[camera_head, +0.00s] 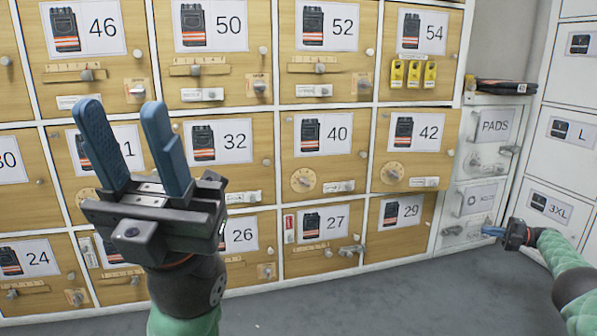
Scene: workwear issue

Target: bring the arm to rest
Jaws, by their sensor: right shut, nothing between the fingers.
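My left gripper (127,108) stands upright in the left foreground, its two blue fingers spread apart with nothing between them. It is in front of the wooden lockers and hides part of the doors behind it. My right gripper (488,231) is at the lower right, small in view, with its blue fingers shut and empty. It points left, close in front of the white cabinet doors at the low end of the locker wall; whether it touches them I cannot tell. Its green-sleeved arm comes in from the right edge.
A wall of numbered wooden lockers (330,230) fills the view, with knobs and latches sticking out. Yellow tags (414,74) hang on door 54. Dark folded items (506,86) lie on top of the PADS cabinet (497,125). White drawers (569,130) stand at right. Grey floor (400,295) is clear.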

